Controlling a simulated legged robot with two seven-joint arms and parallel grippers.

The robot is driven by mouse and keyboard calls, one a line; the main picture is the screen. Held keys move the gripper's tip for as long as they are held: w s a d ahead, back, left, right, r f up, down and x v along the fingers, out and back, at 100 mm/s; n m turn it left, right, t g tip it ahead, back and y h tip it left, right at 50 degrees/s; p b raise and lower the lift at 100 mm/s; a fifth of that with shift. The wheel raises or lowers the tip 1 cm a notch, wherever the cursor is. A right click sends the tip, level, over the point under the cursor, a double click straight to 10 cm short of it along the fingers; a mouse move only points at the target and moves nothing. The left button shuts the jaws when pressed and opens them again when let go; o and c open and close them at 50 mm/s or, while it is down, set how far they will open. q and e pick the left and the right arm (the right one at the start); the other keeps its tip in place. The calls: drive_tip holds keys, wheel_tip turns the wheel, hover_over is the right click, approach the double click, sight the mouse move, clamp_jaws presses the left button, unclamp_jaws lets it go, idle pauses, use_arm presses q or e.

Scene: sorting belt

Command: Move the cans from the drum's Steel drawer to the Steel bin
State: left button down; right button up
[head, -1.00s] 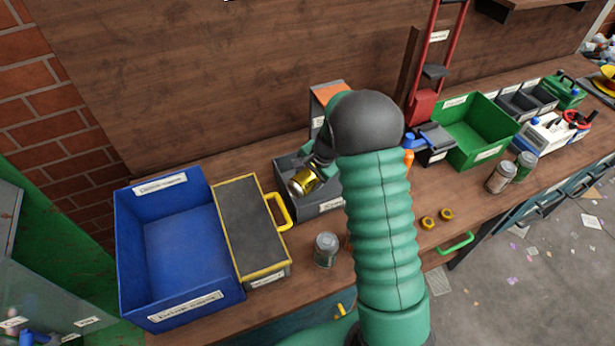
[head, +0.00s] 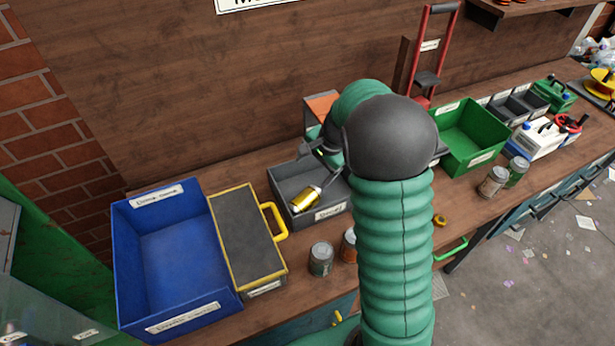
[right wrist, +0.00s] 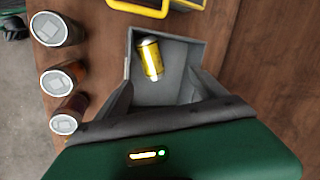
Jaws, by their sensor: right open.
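A gold can (head: 306,200) with a silver end lies tilted in the small grey bin (head: 331,213); the bin's front label is too small to read surely. In the right wrist view the can (right wrist: 151,60) lies inside the grey bin (right wrist: 191,55), by its upper left side. My right gripper (head: 322,167) is above the bin, partly hidden by my arm. In the wrist view its dark fingers (right wrist: 160,88) are spread and apart from the can. My left gripper is not in view. I cannot make out a steel drawer.
A blue bin (head: 180,250) and a dark case with a yellow handle (head: 274,220) stand left of the grey bin. A grey can (head: 321,259) and an orange can (head: 349,246) stand in front. A green bin (head: 470,135) and two cans (head: 493,181) are to the right.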

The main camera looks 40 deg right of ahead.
drive_tip(key=s+a+f+n, duration=0.1)
drive_tip(key=s+a+n, duration=0.3)
drive_tip(key=a, duration=0.3)
drive_tip(key=s+a+f+n+g, duration=0.1)
drive_tip(key=s+a+n, duration=0.3)
drive_tip(key=a+n, duration=0.3)
drive_tip(key=s+a+f+n, duration=0.1)
drive_tip(key=s+a+n, duration=0.3)
drive_tip(key=a, duration=0.5)
drive_tip(key=shift+a+f+n, duration=0.25)
drive_tip(key=shift+n, duration=0.75)
drive_tip(key=shift+d, duration=0.2)
